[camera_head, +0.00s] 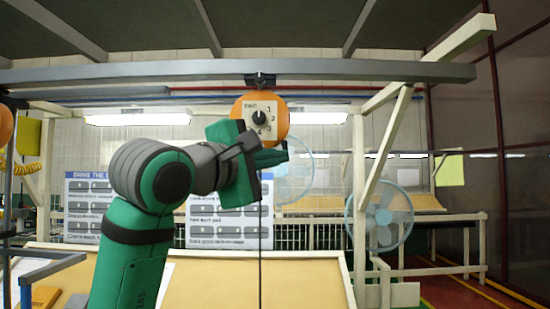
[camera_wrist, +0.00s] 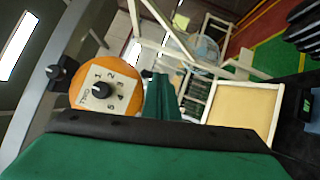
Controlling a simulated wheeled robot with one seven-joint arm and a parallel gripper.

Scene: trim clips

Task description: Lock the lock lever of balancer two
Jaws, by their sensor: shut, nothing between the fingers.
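An orange round balancer (camera_head: 283,112) hangs from the overhead rail. Its pale plate carries numbers and a black dial knob (camera_head: 258,117). It also shows in the wrist view (camera_wrist: 84,72), with its knob (camera_wrist: 101,90) facing the camera. A black hanger (camera_head: 260,79) joins it to the rail. I cannot make out a separate lock lever. My gripper (camera_head: 272,157) is shut and empty, just below and in front of the balancer; its green fingers (camera_wrist: 161,98) appear beside the orange disc in the wrist view. I cannot tell whether they touch it. Another orange balancer (camera_head: 5,125) is cut off at the left edge.
The grey overhead rail (camera_head: 370,70) runs above my arm. A dark line hangs below the balancer. A white printed board (camera_head: 230,226) stands behind my arm. A tan-topped bench (camera_head: 300,285) lies below. A pale blue fan (camera_head: 383,218) and white wooden posts stand to the right.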

